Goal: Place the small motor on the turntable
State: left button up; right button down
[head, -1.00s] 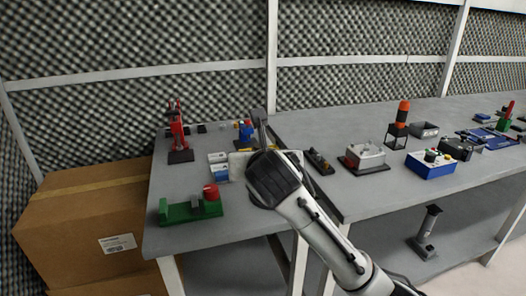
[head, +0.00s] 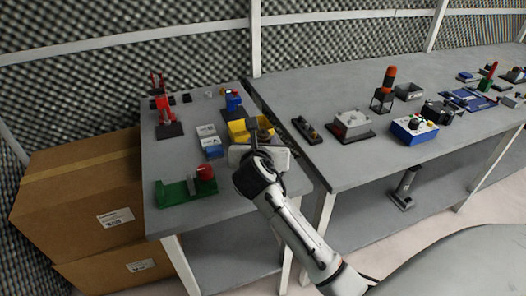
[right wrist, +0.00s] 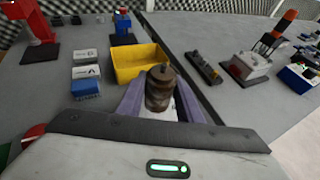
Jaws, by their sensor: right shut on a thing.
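My right gripper (right wrist: 160,105) is shut on a dark brown, stepped round piece with a short stub on top, which looks like the small motor (right wrist: 160,84). It is held upright above the left table, just in front of a yellow bin (right wrist: 138,62). In the head view the dark piece (head: 263,131) shows above the pale gripper body, overlapping the yellow bin (head: 239,132). The fingertips are mostly hidden there. I cannot make out a turntable with certainty in either view. My left gripper is not in view.
The left table (head: 225,205) holds a red press (head: 160,98), a green fixture with a red knob (head: 187,189), small white and blue boxes (head: 208,138) and a blue device (head: 233,101). The right table (head: 350,165) holds a grey metal box (head: 351,124) and a blue control box (head: 413,130).

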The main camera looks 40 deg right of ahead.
jog(key=shift+f, duration=1.35)
jog(key=shift+f, duration=0.1)
jog(key=c, duration=1.3)
grip_release()
jog(key=shift+f, duration=0.2)
jog(key=shift+o, duration=0.2)
jog(key=shift+r, duration=0.1)
jog(key=shift+s+a+r, duration=0.1)
jog(key=shift+a+r, duration=0.05)
jog(key=shift+r, duration=0.05)
jog(key=v, duration=1.1)
jog(key=shift+s+a+r+p, duration=0.2)
jog(key=shift+p, duration=0.25)
